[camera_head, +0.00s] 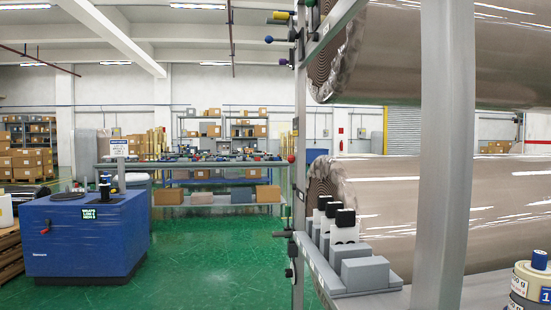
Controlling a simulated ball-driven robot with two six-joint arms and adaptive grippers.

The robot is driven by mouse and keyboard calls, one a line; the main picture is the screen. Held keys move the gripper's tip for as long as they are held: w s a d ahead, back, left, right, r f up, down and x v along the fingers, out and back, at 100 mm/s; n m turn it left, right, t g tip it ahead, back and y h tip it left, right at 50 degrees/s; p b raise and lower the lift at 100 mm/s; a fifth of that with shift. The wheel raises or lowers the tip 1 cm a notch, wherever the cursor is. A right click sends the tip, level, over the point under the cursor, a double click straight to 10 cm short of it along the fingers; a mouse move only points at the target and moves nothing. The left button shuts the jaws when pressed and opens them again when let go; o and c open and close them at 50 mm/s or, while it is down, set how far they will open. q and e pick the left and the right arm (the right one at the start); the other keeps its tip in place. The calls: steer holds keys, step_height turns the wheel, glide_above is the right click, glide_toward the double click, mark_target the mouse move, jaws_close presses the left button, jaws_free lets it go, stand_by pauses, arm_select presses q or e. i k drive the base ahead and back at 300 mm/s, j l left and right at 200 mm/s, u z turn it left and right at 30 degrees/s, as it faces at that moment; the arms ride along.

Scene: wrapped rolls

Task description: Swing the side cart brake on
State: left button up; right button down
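A grey metal rack or cart frame (458,150) stands close on the right and holds wrapped rolls. Several ball-knobbed levers stick out from its near-left post (299,120): one has a blue knob (269,39), one a yellow-green knob (280,15), one a red knob (291,158). Dark knobs (283,234) show lower on the post. I cannot tell which of these, if any, is the side cart brake, or how it is set. Neither of my grippers is in view.
Large brown wrapped rolls (400,195) lie across the rack. A grey block with black-topped pieces (378,272) sits on its ledge, with a labelled can (530,285) at lower right. A blue machine (85,235) stands left. Green floor (210,255) between is clear.

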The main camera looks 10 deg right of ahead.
mark_target(291, 158)
steer(key=i+j+z, duration=0.15)
steer(key=i+j, duration=0.2)
steer(key=i+j+z, duration=0.15)
steer(key=i+j, duration=0.2)
steer(key=j, duration=0.2)
steer(key=i+j+z, duration=0.15)
steer(key=i+j, duration=0.15)
steer(key=j, duration=0.2)
